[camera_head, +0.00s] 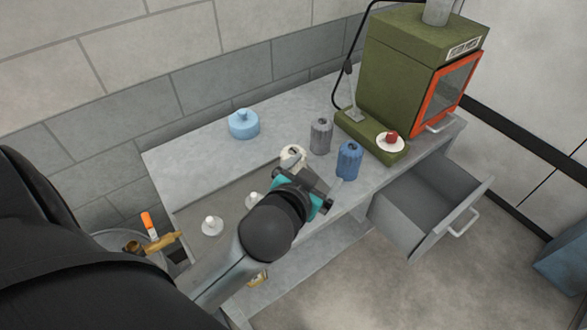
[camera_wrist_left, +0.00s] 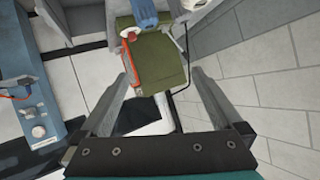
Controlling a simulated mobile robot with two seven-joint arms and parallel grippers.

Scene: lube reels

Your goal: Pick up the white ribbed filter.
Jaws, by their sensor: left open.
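The white ribbed filter (camera_head: 293,154) stands upright on the grey bench in the head view, partly hidden behind my left gripper. My left gripper (camera_head: 322,177) is beside it, to the lower right in that view, with its fingers apart and nothing seen between them. In the left wrist view the open fingers (camera_wrist_left: 160,78) point toward the green cabinet. A pale rounded piece at the top edge of that view may be the white filter, but it is cut off. My right gripper is not in view.
A grey filter (camera_head: 321,136) and a blue filter (camera_head: 348,160) stand close to the white one. A light-blue lidded container (camera_head: 243,124) is at the back. The green cabinet (camera_head: 407,65) stands at the right, above an open drawer (camera_head: 430,205). Small white-based pieces (camera_head: 212,226) stand at the left.

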